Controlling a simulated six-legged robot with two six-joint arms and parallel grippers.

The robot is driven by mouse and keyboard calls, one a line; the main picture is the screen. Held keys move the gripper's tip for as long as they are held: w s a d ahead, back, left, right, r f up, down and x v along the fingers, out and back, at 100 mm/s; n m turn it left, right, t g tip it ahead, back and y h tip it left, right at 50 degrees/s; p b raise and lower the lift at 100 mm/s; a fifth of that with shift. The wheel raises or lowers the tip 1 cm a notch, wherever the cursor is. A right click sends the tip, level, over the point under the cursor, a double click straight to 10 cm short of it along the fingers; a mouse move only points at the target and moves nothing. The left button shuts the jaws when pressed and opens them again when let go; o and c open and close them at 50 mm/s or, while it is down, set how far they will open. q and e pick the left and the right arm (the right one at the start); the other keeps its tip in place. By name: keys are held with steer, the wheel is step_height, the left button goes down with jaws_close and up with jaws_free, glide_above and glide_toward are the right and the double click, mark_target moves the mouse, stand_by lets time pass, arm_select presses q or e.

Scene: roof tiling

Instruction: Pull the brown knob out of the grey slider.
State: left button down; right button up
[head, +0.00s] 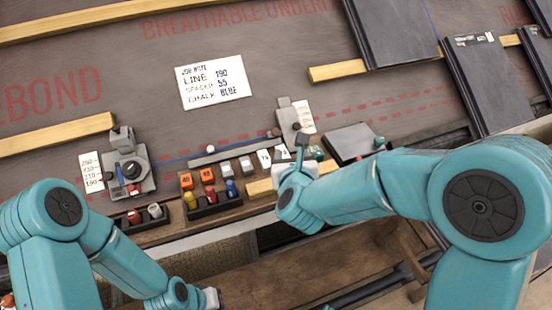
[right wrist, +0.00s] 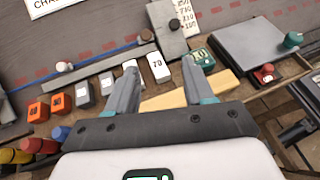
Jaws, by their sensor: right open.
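A small brown knob (head: 276,131) sits at the right end of a long grey bar; it also shows in the right wrist view (right wrist: 146,35). Just right of it stands a grey slider-like plate (head: 286,117), seen in the right wrist view too (right wrist: 161,14), with a dark round knob (right wrist: 174,24) on it. I cannot tell for sure which knob is seated in the slider. My right gripper (head: 302,150) is open and empty, on the near side of the plate, its fingers (right wrist: 160,66) apart from both knobs. My left gripper (head: 211,298) is low in the head view, its jaws unclear.
White and grey tags, orange blocks (head: 207,176) and coloured bottles (head: 232,188) stand along the near edge. A grey clamp-like device (head: 138,183) is at left. A dark flat plate (head: 350,143) with a green knob (head: 378,142) lies at right. A lettered card (head: 212,82) lies behind on clear underlay.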

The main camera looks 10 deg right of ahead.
mark_target(276, 133)
steer(key=shift+s+a+f+n+y+b, duration=0.2)
steer(key=shift+a+f+b, duration=0.1)
steer(key=shift+a, duration=0.25)
steer(key=shift+s+a+f+n+y+b, duration=0.1)
steer(key=shift+a+f+y+b, duration=0.15)
steer(key=shift+a, duration=0.25)
steer(key=shift+w+a, duration=0.1)
steer(key=shift+w, duration=0.2)
steer(key=b+x, duration=0.2)
steer(key=x, duration=1.3)
steer(key=shift+w, duration=0.45)
arm_select(q)
steer(key=f, duration=0.4)
steer(key=shift+w+a+f, duration=0.2)
steer(key=shift+f, duration=0.05)
